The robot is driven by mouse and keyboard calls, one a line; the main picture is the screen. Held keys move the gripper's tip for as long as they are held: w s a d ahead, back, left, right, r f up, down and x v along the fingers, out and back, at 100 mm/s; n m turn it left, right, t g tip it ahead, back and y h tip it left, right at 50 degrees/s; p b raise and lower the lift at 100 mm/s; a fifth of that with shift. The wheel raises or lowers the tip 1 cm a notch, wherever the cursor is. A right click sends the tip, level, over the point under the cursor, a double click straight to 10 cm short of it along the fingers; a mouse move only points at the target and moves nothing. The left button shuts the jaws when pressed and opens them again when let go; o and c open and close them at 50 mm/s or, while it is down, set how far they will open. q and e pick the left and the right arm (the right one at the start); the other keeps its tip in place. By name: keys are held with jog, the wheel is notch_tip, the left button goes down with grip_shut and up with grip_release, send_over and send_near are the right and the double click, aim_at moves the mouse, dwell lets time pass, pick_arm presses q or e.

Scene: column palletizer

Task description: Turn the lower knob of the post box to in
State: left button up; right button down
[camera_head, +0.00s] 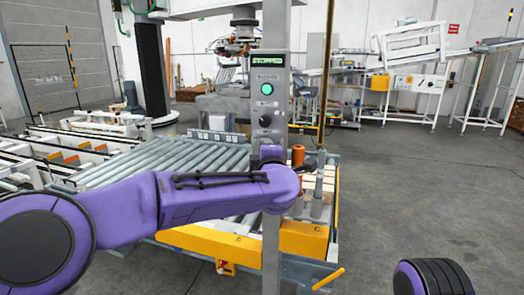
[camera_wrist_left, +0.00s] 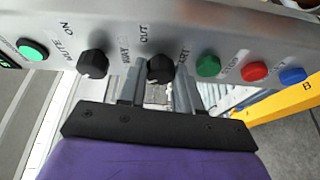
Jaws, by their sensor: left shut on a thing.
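The post box (camera_head: 277,107) is a grey upright housing with a lit green button and an upper black knob (camera_head: 265,120). The lower knob (camera_wrist_left: 160,68) is black and shows in the left wrist view, near the letters WAY and OUT. My left gripper (camera_wrist_left: 158,78) has one finger on each side of this knob and is shut on it. Which way the knob points is hard to tell. In the head view my purple left arm covers the lower knob and the fingers. My right gripper is not in view.
In the left wrist view, green (camera_wrist_left: 208,65), red (camera_wrist_left: 254,71) and blue (camera_wrist_left: 292,76) buttons sit beside the lower knob, and the upper knob is on its other side. A display (camera_head: 268,60) reads STOPPED. A roller conveyor (camera_head: 150,160) lies behind the post; floor at right is clear.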

pick_arm(q)
jog(key=shift+a+r, duration=0.1)
jog(key=shift+r, duration=0.15)
jog(key=o, duration=0.9)
jog(key=shift+o, duration=0.7)
jog(key=shift+w+f, duration=0.15)
jog(key=shift+f, duration=0.05)
jog(key=s+b, duration=0.4)
jog(key=s, duration=0.6)
jog(key=shift+s+d, duration=0.25)
jog(key=shift+d, duration=0.2)
